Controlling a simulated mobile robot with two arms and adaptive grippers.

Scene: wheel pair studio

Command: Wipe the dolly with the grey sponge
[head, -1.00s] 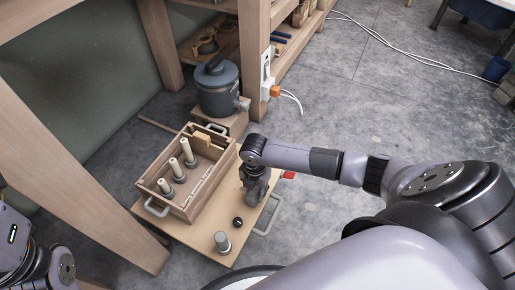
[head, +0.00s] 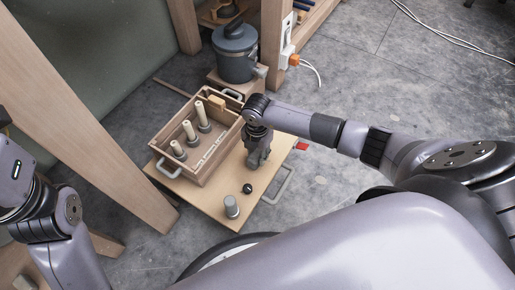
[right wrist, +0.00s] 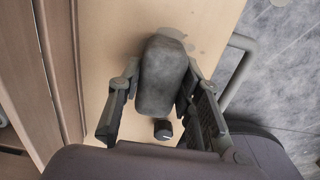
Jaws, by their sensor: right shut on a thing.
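The dolly (head: 214,206) is a low flat wooden board on the floor with metal loop handles; it also fills much of the right wrist view (right wrist: 215,22). My right gripper (head: 256,160) is low over its right part, beside the wooden crate. In the right wrist view, the grey sponge (right wrist: 163,76) is a rounded dark grey block between the fingers of my right gripper (right wrist: 160,112), which is shut on it. The sponge looks close to the board; contact is unclear. A faint grey patch (right wrist: 178,36) shows beside its far end. My left gripper is out of view.
A wooden crate (head: 162,153) with upright pegs takes the dolly's left side. A grey cylinder (head: 231,206) and a black knob (head: 247,188) stand near its front. A grey lidded pot (head: 236,55) and bench legs (head: 273,40) are behind. Open floor lies right.

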